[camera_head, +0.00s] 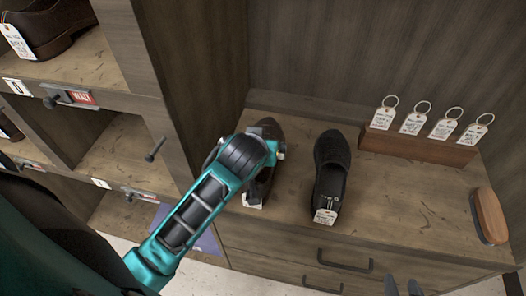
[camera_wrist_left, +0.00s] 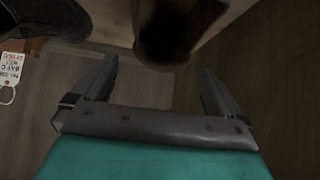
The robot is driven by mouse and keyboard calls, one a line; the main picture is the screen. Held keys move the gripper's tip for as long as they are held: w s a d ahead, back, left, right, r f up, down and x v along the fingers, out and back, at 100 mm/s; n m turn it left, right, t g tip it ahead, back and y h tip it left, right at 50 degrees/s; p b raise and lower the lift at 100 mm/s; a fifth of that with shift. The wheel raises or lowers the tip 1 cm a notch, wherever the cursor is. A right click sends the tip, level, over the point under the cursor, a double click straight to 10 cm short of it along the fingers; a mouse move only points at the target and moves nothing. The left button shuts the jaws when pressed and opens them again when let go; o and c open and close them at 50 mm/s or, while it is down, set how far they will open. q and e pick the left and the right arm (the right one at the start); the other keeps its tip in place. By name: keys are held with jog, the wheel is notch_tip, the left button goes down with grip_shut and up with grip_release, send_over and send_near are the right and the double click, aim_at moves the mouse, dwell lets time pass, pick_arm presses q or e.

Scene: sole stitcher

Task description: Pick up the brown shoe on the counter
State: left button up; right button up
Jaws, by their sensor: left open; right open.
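The brown shoe (camera_head: 264,186) stands on the counter (camera_head: 400,205), left of the black shoe (camera_head: 331,170). My left arm reaches over the brown shoe and hides much of it; a white tag shows near its heel. In the left wrist view the brown shoe (camera_wrist_left: 176,32) is dark and lies just beyond the fingertips. My left gripper (camera_wrist_left: 159,70) is open and empty, with its fingers spread wide. My right gripper (camera_head: 403,287) is open at the bottom edge of the head view, away from both shoes; only its fingertips show.
A wooden holder (camera_head: 418,147) with several ringed tags stands at the counter's back. A brush (camera_head: 489,216) lies at the right end. Shelves with pegs (camera_head: 155,149) and another brown shoe (camera_head: 50,24) are on the left. The counter's middle right is clear.

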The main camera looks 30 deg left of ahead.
pick_arm(q)
jog(key=shift+x, duration=2.7)
jog(key=shift+s+d+f, duration=0.1)
jog(key=shift+d+f, duration=0.05)
jog(key=c, duration=1.4)
